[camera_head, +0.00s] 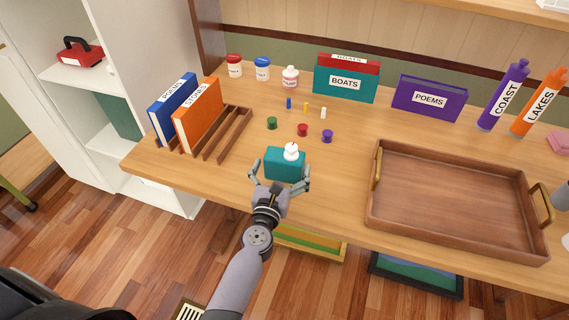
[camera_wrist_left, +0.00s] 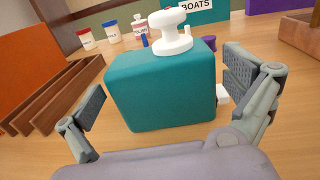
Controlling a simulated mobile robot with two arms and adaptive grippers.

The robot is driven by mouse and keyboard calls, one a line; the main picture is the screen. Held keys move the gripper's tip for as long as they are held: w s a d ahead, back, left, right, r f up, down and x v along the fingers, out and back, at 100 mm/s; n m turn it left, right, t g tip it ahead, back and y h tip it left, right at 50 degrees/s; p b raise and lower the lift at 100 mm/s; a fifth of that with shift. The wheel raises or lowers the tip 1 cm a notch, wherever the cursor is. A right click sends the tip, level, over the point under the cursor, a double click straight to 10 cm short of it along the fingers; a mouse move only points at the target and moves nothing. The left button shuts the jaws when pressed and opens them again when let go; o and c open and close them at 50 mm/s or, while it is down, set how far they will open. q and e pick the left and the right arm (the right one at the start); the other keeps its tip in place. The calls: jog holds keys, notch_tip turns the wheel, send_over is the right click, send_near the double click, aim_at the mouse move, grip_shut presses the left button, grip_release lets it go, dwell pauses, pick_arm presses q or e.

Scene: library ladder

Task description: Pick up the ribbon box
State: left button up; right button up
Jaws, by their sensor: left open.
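The ribbon box appears to be the teal box with a white knob on top (camera_head: 285,165). It stands upright on the wooden table, near the front edge. In the left wrist view the box (camera_wrist_left: 160,90) fills the middle. My left gripper (camera_head: 280,178) is open at the near side of the box, with one finger to the left and one to the right of it. In the wrist view gaps show between the fingers and the box. My right gripper does not clearly show.
A wooden tray (camera_head: 455,248) lies to the right. A wooden rack (camera_head: 228,137) with two books stands left. Small coloured spools (camera_head: 302,130) sit behind the box. Jars (camera_head: 290,77), BOATS books (camera_head: 345,83) and a purple POEMS book (camera_head: 430,98) stand at the back.

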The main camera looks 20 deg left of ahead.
pick_arm(q)
jog(key=w, duration=0.3)
jog(key=shift+a+f, duration=0.1)
jog(key=shift+a, duration=0.05)
jog(key=shift+c, duration=0.4)
jog(key=c, duration=1)
